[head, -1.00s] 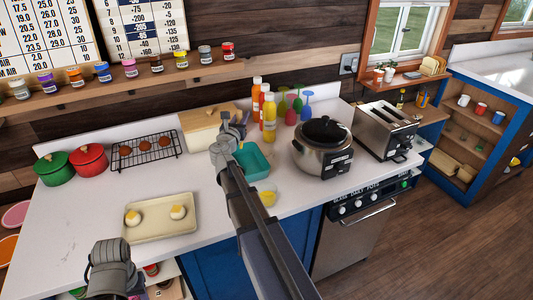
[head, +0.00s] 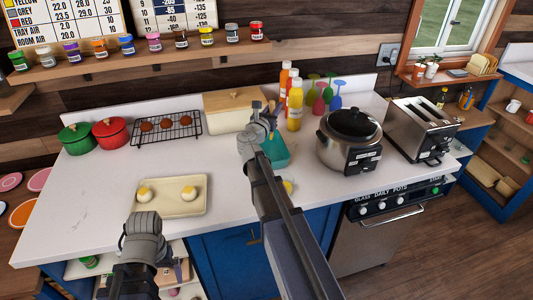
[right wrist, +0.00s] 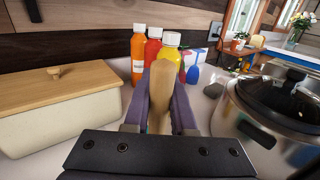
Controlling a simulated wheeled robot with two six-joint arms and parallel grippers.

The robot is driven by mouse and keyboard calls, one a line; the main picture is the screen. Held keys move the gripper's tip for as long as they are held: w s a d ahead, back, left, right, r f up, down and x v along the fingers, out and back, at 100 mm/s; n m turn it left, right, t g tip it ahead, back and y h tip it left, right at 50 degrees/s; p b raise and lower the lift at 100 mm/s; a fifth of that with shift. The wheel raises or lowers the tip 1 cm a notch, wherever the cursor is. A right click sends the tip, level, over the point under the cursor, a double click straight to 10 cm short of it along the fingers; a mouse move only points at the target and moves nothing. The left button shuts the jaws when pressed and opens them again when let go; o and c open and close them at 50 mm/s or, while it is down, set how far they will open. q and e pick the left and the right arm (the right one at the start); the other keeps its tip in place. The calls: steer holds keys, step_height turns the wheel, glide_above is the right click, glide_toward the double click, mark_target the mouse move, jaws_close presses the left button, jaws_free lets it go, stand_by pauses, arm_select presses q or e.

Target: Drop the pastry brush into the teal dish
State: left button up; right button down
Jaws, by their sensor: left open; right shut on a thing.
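The teal dish (head: 276,153) sits on the white counter in the head view, left of the silver cooker, partly hidden by my right arm. My right gripper (head: 262,108) is above the counter beside the dish. In the right wrist view my right gripper (right wrist: 158,108) is shut on a pale wooden piece, which looks like the pastry brush (right wrist: 160,85); its bristles are not clear. My left gripper (head: 142,222) is open and empty near the counter's front edge, below the tray.
A wooden-lidded cream box (right wrist: 65,100) stands left of my right gripper. Sauce bottles (head: 294,105) stand behind it and the cooker (head: 350,140) to the right. A tray with two pale rounds (head: 165,208) lies at front left. A toaster (head: 422,130) is further right.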

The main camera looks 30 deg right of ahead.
step_height(320, 180, down, 6)
steer(key=b, duration=0.5)
steer(key=shift+r, duration=0.25)
steer(key=c, duration=0.7)
jaws_free()
steer(key=shift+o, duration=0.2)
steer(key=v, duration=0.7)
steer(key=shift+s+a, duration=0.25)
steer(key=shift+a, duration=0.05)
steer(key=shift+r, duration=0.1)
